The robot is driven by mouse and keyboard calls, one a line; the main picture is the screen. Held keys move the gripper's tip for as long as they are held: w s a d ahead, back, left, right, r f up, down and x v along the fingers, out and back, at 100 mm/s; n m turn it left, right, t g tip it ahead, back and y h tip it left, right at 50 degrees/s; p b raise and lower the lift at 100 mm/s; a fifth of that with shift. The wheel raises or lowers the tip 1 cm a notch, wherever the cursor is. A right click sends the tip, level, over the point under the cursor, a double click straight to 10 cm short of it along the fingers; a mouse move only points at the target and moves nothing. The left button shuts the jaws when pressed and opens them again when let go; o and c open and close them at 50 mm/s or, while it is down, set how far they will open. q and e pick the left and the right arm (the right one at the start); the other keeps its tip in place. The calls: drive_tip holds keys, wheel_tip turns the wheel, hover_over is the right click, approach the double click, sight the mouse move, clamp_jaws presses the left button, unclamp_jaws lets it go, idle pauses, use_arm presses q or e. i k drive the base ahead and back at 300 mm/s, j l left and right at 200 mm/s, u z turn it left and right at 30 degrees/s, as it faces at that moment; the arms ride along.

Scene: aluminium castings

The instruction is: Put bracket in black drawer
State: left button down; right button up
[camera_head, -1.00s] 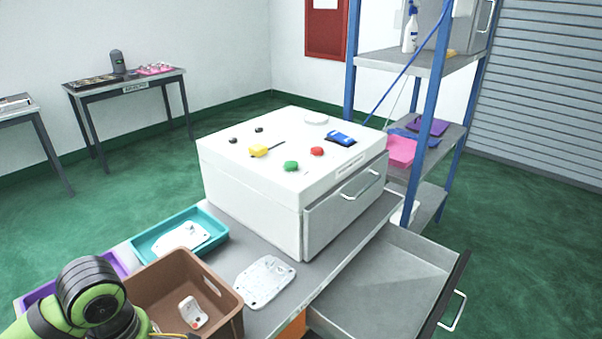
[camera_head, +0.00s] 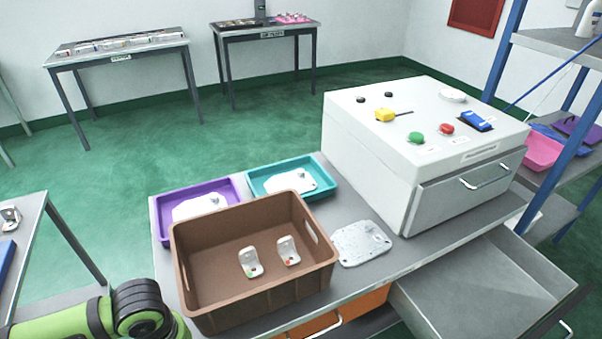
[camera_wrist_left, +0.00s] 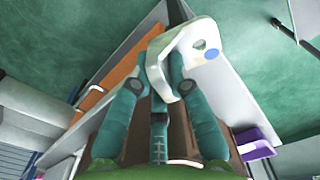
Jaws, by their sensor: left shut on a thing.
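My left gripper (camera_wrist_left: 162,80) is shut on a white bracket (camera_wrist_left: 205,32) with a hole and a blue dot, in the left wrist view. In the head view only my left arm shows at the lower left; the gripper and held bracket are out of that view. An open grey drawer (camera_head: 480,285) with a dark front panel and a bar handle extends at the lower right. Its visible floor is bare. Two more white brackets, one with a green dot (camera_head: 250,262) and one with a red dot (camera_head: 288,250), are in the brown bin (camera_head: 196,290). My right gripper is not in view.
Purple (camera_head: 160,215) and teal (camera_head: 325,182) trays hold white plates behind the bin. Another white plate (camera_head: 361,243) lies on the bench between the bin and a white box (camera_head: 365,150). An orange drawer front (camera_head: 365,303) is under the bench. A blue-posted shelf stands at right.

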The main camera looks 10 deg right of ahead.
sight(457, 314)
drive_tip(key=l, duration=1.1)
drive_tip(key=i+l, duration=0.15)
drive_tip(key=l, duration=2)
drive_tip(key=i, duration=0.05)
